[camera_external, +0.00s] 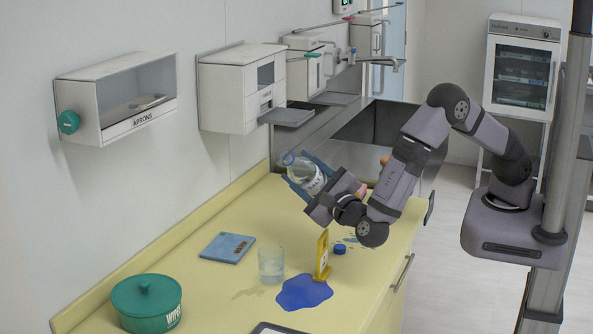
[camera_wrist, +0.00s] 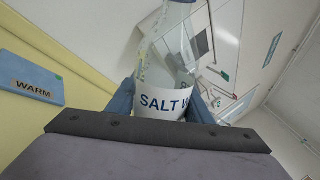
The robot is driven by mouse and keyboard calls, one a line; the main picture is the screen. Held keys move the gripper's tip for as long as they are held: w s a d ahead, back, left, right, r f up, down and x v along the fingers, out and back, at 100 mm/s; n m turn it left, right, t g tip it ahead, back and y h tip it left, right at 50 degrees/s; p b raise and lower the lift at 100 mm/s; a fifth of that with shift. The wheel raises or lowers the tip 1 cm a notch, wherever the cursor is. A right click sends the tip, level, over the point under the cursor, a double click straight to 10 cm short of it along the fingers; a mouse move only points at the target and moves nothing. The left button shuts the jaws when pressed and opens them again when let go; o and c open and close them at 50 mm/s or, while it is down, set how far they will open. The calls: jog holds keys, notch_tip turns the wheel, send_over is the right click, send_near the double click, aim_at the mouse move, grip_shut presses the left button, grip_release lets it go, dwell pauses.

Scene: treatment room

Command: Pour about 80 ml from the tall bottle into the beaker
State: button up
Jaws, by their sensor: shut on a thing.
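The tall bottle (camera_external: 305,174) is clear with a white label. In the wrist view the label on the bottle (camera_wrist: 160,103) reads "SALT W". My gripper (camera_external: 308,178) is shut on it, with blue fingers on both sides, and holds it tilted above the far part of the counter, its neck towards the upper left. The fingers also show in the wrist view (camera_wrist: 162,105). The beaker (camera_external: 271,264) is clear and stands upright on the counter, nearer the camera than the bottle. It seems to hold some clear liquid; the amount is hard to tell.
A blue puddle-shaped patch (camera_external: 304,292) lies right of the beaker, with a yellow sign (camera_external: 322,256) standing by it. A small blue cap (camera_external: 340,248) lies near the sign. A blue "WARM" pad (camera_external: 228,247) and a green wipes tub (camera_external: 146,303) are to the left. A sink (camera_external: 385,128) is behind.

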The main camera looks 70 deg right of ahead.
jog(key=a+f+m+g+b, duration=0.1)
jog(key=m+b, duration=0.1)
jog(key=m, duration=0.1)
jog(key=a+f+m+b, duration=0.1)
jog(key=m+b, duration=0.1)
jog(key=m, duration=0.1)
jog(key=w+a+f+m+g+b, duration=0.1)
jog(key=f+m+b, duration=0.1)
jog(key=m, duration=0.2)
jog(key=shift+g+b, duration=0.3)
jog(key=shift+b, duration=0.05)
jog(key=shift+d, duration=0.2)
dwell(1.1)
